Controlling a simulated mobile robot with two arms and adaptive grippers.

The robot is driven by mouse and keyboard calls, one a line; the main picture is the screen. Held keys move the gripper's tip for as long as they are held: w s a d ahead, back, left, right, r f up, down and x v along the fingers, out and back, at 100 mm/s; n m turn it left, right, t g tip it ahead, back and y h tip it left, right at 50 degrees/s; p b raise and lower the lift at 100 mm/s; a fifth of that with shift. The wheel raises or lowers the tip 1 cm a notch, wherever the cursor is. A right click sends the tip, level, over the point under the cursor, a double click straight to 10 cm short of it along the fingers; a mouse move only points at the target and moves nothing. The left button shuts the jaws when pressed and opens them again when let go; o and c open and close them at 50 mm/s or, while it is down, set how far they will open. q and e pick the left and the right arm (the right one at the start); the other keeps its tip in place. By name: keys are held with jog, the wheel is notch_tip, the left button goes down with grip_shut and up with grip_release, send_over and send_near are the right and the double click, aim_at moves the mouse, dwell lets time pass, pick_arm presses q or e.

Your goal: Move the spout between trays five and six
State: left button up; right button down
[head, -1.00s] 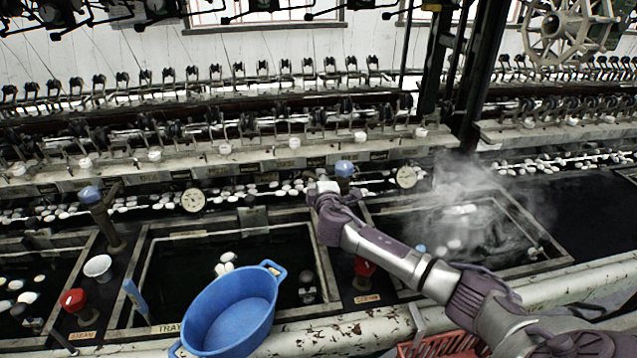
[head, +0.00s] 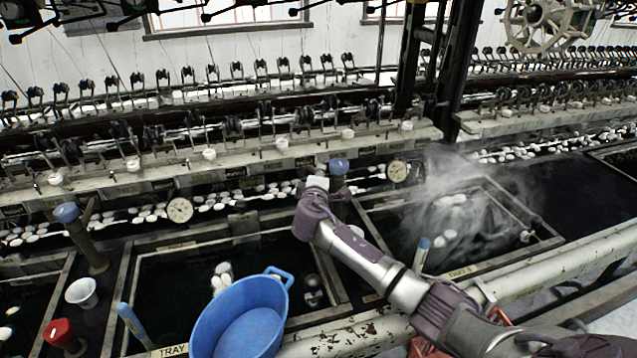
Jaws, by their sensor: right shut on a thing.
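A spout post with a blue cap (head: 339,166) stands at the back between the middle tray (head: 130,305) and the steaming right tray (head: 545,232). My right gripper (head: 316,190) is beside this post, just left of and below the cap. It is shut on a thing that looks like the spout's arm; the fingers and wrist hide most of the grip. A pale block shows at the fingertips. My right arm crosses over the divider and hides the post's lower part. My left gripper is not in view. The tray label numbers are hard to read.
A blue basin (head: 245,318) sits at the front of the middle tray. Another blue-capped post (head: 68,213), a white bowl (head: 82,292) and a red knob (head: 60,332) stand at left. A blue handle (head: 422,252) rises beside my arm. Reeling machinery lines the back.

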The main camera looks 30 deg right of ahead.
jog(key=shift+w+d+m+g+h+b, duration=0.15)
jog(key=shift+m+g+h+b, duration=0.15)
jog(key=shift+m+h+b, duration=0.15)
pick_arm(q)
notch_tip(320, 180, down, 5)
jog(key=b, duration=0.3)
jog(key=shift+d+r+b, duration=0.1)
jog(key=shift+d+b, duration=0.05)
jog(key=shift+b, duration=0.15)
pick_arm(e)
jog(key=d+m+g+h, duration=0.1)
jog(key=g, duration=0.1)
jog(key=d+m+g+h, duration=0.1)
jog(key=m+h, duration=0.1)
jog(key=shift+d+m+g+h, duration=0.15)
jog(key=shift+m+g+h, duration=0.1)
jog(key=shift+g, duration=0.15)
